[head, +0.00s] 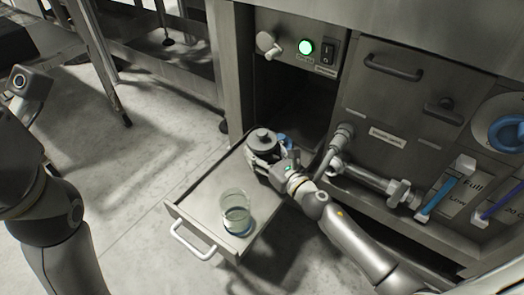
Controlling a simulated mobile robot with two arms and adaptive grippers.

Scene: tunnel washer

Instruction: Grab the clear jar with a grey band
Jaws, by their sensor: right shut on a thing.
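A clear jar (236,212) stands upright on the front part of the pulled-out drawer. Its lower part looks greyish with a dark blue base; I cannot clearly make out a grey band. My right gripper (262,156) is farther back over the drawer, apart from this clear jar. It is shut on a grey-topped round container (263,138), whose lower part is largely hidden by the gripper. My left arm shows at the left edge, but its gripper is not in view.
The open drawer (199,200) has a front handle (190,240) and bare room left of the jar. Behind is a dark cabinet opening under a panel with a green lit button (305,47). A small blue thing (285,140) is beside the gripper. Pipes (370,178) run at the right.

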